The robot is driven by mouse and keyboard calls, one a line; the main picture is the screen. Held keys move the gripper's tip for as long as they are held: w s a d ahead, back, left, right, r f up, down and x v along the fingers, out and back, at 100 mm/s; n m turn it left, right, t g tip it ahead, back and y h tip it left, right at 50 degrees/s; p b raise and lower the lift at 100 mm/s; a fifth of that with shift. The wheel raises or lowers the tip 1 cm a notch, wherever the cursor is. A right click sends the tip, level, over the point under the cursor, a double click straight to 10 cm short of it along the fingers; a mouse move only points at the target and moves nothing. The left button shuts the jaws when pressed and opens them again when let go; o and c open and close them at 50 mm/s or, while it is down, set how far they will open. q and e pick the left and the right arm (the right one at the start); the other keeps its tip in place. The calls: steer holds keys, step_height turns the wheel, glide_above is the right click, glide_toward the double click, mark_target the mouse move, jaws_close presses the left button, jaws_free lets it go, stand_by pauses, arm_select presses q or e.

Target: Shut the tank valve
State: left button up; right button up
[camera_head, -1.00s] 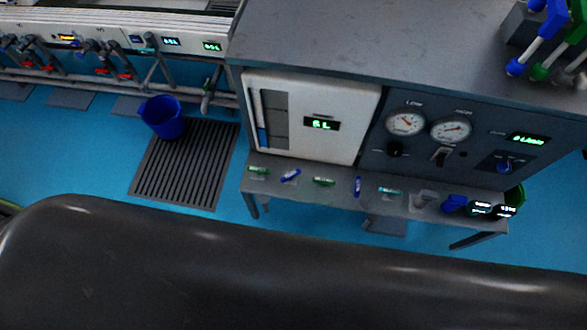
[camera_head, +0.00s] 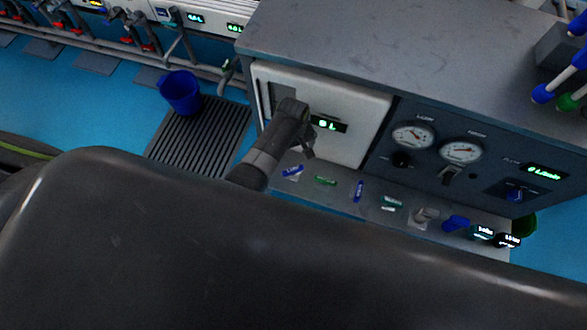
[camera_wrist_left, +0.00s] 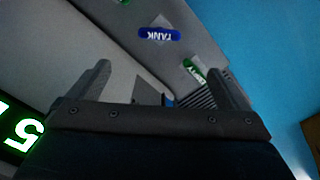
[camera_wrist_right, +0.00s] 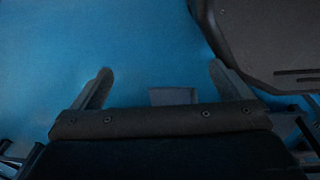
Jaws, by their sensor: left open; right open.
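The blue tank valve handle (camera_head: 292,171) lies at a slant on the ledge below the white panel. In the left wrist view the blue handle (camera_wrist_left: 159,34) reads "TANK" and shows beyond the fingertips. My left gripper (camera_head: 307,148) is in front of the white panel, above the ledge and apart from the handle. Its fingers also show open and empty in the left wrist view (camera_wrist_left: 168,80). My right gripper (camera_wrist_right: 160,78) is open and empty over blue floor in the right wrist view. It is out of the head view.
Other handles line the ledge: a green one (camera_head: 325,181), an upright blue one (camera_head: 358,190) and a teal one (camera_head: 390,202). Gauges (camera_head: 413,137) sit on the dark panel. A blue bucket (camera_head: 181,92) stands by a floor grate (camera_head: 200,135).

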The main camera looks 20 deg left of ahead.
arm_select(q)
steer(key=b, duration=0.8)
glide_above(293, 169)
step_height(293, 169, down, 8)
steer(key=shift+s+f, duration=0.1)
steer(key=shift+f, duration=0.15)
step_height(293, 169, down, 4)
steer(key=b, duration=0.5)
arm_select(e)
steer(key=w+d+f, duration=0.1)
steer(key=w+f, duration=0.3)
steer(key=f, duration=0.7)
arm_select(q)
steer(key=shift+f+b, duration=0.85)
steer(key=shift+b, duration=0.05)
steer(key=shift+f+b, duration=0.5)
steer(key=shift+b, duration=0.1)
arm_select(e)
steer(key=w+a+r, duration=0.2)
steer(key=w+r, duration=0.3)
steer(key=shift+w+r+m, duration=0.25)
steer(key=shift+w+m, duration=0.05)
steer(key=shift+w, duration=0.05)
arm_select(q)
steer(key=shift+c, duration=0.5)
steer(key=c, duration=0.9)
